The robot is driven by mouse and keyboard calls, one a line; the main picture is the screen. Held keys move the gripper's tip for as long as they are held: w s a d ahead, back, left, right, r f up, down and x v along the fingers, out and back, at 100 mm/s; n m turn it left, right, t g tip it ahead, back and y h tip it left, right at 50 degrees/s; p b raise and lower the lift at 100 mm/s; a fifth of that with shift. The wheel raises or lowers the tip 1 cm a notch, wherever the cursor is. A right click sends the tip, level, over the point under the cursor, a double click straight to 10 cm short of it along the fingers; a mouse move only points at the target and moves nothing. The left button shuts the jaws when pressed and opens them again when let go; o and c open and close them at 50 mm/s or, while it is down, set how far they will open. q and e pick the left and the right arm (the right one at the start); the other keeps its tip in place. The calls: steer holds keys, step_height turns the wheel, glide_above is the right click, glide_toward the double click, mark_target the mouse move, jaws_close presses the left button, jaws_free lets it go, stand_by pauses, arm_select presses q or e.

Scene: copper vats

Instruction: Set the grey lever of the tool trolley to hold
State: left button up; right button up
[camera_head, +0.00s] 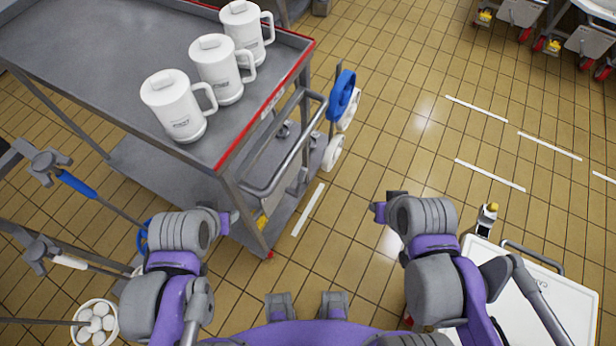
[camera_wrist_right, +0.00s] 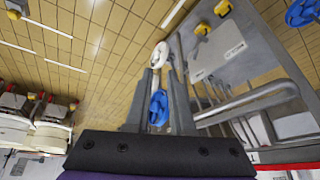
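A grey trolley (camera_head: 80,50) with a red-edged top stands at the upper left, with a grey tubular handle (camera_head: 292,150) on its near right end. I cannot tell if it is the tool trolley, and I cannot make out a grey lever or its setting. The handle also shows in the right wrist view (camera_wrist_right: 250,103). My right gripper (camera_head: 384,210) is right of the trolley, apart from it; in the right wrist view its two fingers (camera_wrist_right: 162,95) stand apart with nothing held. My left gripper (camera_head: 228,222) is near the trolley's lower corner; its opening is not clear.
Several white lidded mugs (camera_head: 222,70) stand on the trolley top. A white-topped cart (camera_head: 555,300) is at the lower right, and a bucket of white balls (camera_head: 95,320) at the lower left. Tiled floor (camera_head: 400,130) lies open between.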

steer(key=w+a+f+m+y+b, duration=0.1)
steer(key=w+f, duration=0.1)
steer(key=w+a+f+m+y+b, duration=0.1)
steer(key=w+a+f+b, duration=0.1)
steer(key=w, duration=0.1)
steer(key=w+a+f+g+y+b, duration=0.1)
steer(key=w+f+b, duration=0.1)
steer(key=f, duration=0.1)
steer(key=shift+w+a+m+y, duration=0.2)
steer(key=shift+w+m+y, duration=0.1)
steer(key=shift+m, duration=0.1)
jaws_close()
steer(key=w+a+f+m+y+b, duration=0.25)
steer(key=w+f+y+b, duration=0.35)
steer(key=w+f, duration=0.45)
arm_select(q)
step_height(320, 180, down, 24)
steer(key=s+g+b, duration=0.1)
steer(key=b, duration=0.9)
steer(key=shift+f, duration=0.2)
arm_select(e)
steer(key=w+d+f+m+t+y, duration=0.2)
steer(key=w+f+y, duration=0.1)
steer(key=f, duration=0.6)
steer(key=w+d+f+m+t+y, duration=0.2)
steer(key=w+f, duration=0.3)
steer(key=f, duration=0.4)
steer(key=shift+w+d+f+y, duration=0.3)
steer(key=shift+d+f+y, duration=0.1)
steer(key=shift+d+y, duration=0.3)
